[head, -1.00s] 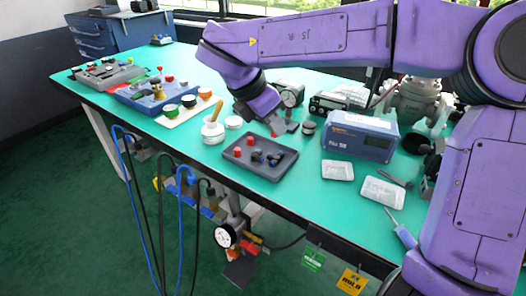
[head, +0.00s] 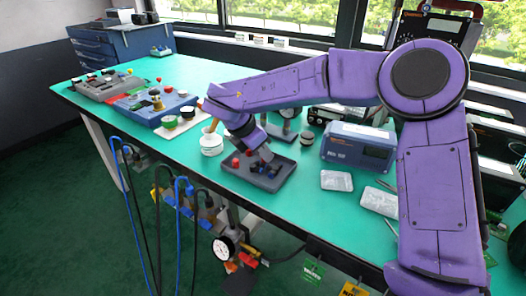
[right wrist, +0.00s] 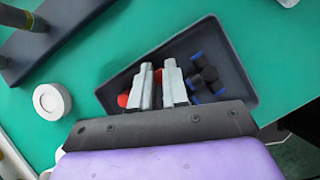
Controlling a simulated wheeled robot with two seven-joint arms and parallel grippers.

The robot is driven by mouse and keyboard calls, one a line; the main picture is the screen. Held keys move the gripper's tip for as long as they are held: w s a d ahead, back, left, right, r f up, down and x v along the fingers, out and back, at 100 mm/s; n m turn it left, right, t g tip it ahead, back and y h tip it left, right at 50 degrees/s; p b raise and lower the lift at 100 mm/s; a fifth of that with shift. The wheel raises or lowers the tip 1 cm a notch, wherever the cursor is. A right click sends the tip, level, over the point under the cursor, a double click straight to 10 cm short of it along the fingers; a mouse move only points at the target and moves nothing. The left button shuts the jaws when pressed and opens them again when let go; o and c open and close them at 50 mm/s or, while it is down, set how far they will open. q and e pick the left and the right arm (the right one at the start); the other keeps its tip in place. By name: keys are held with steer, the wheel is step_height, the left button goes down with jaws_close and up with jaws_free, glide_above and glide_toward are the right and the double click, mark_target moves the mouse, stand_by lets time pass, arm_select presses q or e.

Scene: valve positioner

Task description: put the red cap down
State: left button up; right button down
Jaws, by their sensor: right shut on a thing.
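My right gripper (head: 264,156) is over the dark grey tray (head: 285,176), pointing down. In the right wrist view its two pale fingers (right wrist: 160,88) are shut on the red cap (right wrist: 158,76), of which only a little shows between them. The fingers reach in over the tray (right wrist: 236,66); I cannot tell whether the cap touches its floor. Other red caps (head: 235,162) sit at the tray's left side, and one shows beside the left finger (right wrist: 123,100). My left gripper is not in view.
Black and blue fittings (right wrist: 207,79) lie in the tray, just right of the fingers. A white jar (head: 210,145) stands left of the tray. A blue-grey meter (head: 357,148) and a pale packet (head: 336,181) are to its right.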

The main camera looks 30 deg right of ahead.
steer(key=c, duration=1.4)
jaws_free()
steer(key=shift+f, duration=0.1)
steer(key=shift+w+r+p, duration=0.1)
steer(key=shift+r+p, duration=0.25)
steer(key=shift+r, duration=0.15)
steer(key=p+v, duration=0.1)
steer(key=v, duration=1)
steer(key=shift+a, duration=0.2)
steer(key=shift+r, duration=0.15)
